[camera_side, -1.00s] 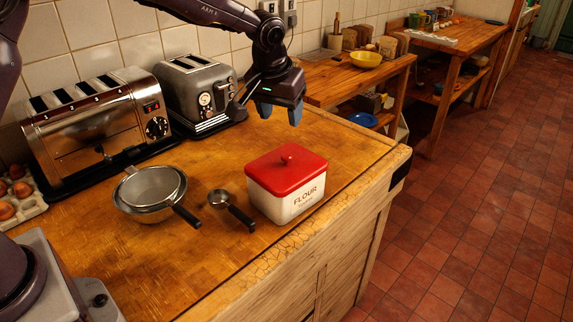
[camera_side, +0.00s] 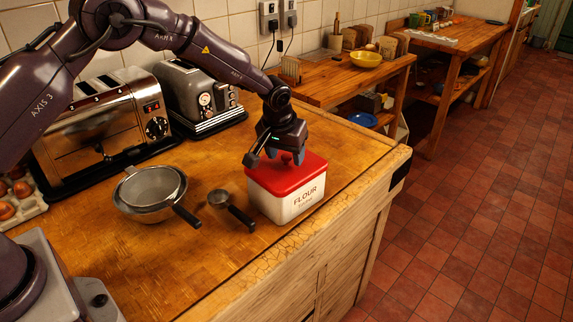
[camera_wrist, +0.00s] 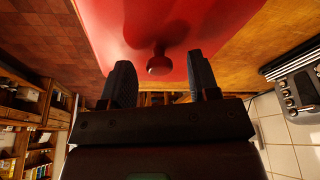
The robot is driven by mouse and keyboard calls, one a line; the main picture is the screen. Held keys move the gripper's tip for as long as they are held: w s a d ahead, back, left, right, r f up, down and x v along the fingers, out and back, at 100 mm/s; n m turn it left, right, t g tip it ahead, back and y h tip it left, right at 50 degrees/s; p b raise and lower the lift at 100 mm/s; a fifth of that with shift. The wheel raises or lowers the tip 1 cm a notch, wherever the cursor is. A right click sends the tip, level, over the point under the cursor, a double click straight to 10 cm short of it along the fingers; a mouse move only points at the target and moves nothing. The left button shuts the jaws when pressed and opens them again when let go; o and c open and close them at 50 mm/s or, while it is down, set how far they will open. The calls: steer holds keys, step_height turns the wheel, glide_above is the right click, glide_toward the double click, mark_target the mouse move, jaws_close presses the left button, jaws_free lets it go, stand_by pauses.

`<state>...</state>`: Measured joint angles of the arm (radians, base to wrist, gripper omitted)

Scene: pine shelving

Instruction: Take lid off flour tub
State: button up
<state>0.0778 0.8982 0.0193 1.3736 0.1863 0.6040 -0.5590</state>
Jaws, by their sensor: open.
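The flour tub (camera_side: 283,207) is a cream box lettered FLOUR, standing upright near the front edge of the wooden counter. Its red lid (camera_side: 287,181) sits on top of it, and the lid also fills the upper middle of the wrist view (camera_wrist: 215,25). My gripper (camera_side: 287,159) is open over the lid, fingers pointing down. In the wrist view, the lid's round red knob (camera_wrist: 158,63) shows in the gap between the two fingers, with space on both sides. In the side view my gripper hides the knob.
A sieve (camera_side: 150,188) and a measuring scoop (camera_side: 230,208) lie left of the tub. A chrome toaster (camera_side: 100,128) and a grey toaster (camera_side: 200,92) stand along the tiled wall. Eggs (camera_side: 14,198) sit at far left. The counter right of the tub is clear.

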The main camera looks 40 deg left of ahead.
steer(key=shift+w+f, duration=0.1)
steer(key=shift+f, duration=0.15)
steer(key=c, duration=1)
steer(key=shift+r, duration=0.1)
